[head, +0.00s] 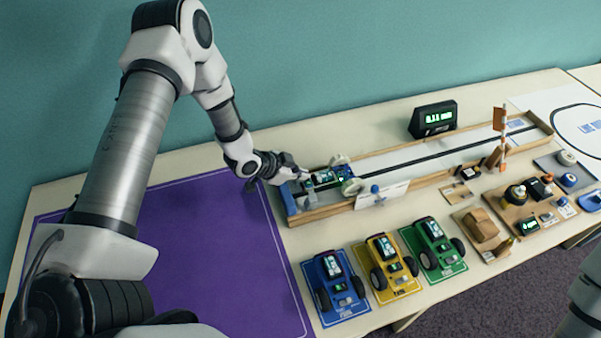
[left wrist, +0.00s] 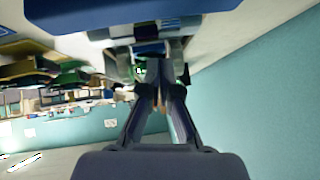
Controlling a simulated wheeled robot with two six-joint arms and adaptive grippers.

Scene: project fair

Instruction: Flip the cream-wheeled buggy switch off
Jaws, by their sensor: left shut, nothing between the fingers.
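The cream-wheeled buggy (head: 322,175) sits at the left end of the wooden track, with pale wheels and a dark blue-green body. A small green light shows on it, and also on the buggy (left wrist: 141,70) in the left wrist view. My left gripper (head: 301,172) is shut and empty, with its fingertips right at the buggy's left end. In the left wrist view the closed fingertips (left wrist: 160,68) overlap the buggy, so I cannot tell whether they touch it. The switch itself is too small or hidden to make out. My right gripper is out of view.
The track (head: 428,160) runs right, with a display box (head: 433,119) behind it. Blue (head: 336,287), yellow (head: 390,266) and green (head: 434,248) buggies stand in front. A white sign (head: 382,195) stands by the track. The purple mat (head: 215,260) is clear.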

